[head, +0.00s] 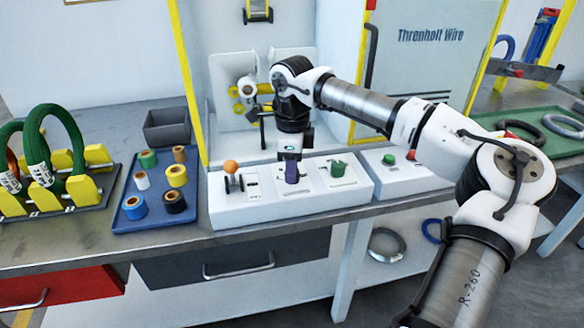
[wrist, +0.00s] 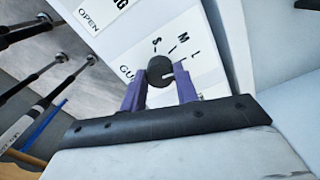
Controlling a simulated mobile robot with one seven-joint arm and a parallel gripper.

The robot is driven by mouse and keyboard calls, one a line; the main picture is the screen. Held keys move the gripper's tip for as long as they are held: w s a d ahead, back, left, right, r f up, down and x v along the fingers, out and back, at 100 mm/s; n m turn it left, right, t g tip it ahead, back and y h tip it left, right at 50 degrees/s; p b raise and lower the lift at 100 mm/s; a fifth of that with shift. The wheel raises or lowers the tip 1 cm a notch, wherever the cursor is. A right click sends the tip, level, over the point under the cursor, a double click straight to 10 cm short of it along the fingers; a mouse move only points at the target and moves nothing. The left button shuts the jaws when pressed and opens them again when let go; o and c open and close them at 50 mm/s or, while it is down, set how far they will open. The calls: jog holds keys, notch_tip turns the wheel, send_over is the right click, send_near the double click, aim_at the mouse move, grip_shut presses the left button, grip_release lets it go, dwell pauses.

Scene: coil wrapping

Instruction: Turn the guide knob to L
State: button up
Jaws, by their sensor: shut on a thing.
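The guide knob (wrist: 160,70) is small, round and black, with a white mark on its right side in the wrist view. The letters S, M and L show on the white panel beyond it. I cannot tell for sure which letter the mark lines up with. My gripper (wrist: 158,92) has purple fingers on either side of the knob and is shut on it. In the head view my gripper (head: 291,172) points down onto the middle of the white control panel (head: 235,213) and hides the knob.
On the same panel stand an orange-topped lever (head: 231,170) to the left and a green knob (head: 338,168) close to the right. A second box has a green button (head: 389,158). A blue tray (head: 132,225) of small spools lies left. The wrapping machine's yellow-framed opening (head: 190,80) is behind.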

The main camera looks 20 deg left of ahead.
jog(key=shift+m, duration=0.4)
jog(key=o, duration=1)
jog(key=shift+r, duration=0.1)
notch_tip(320, 180, up, 14)
jog(key=shift+f, duration=0.15)
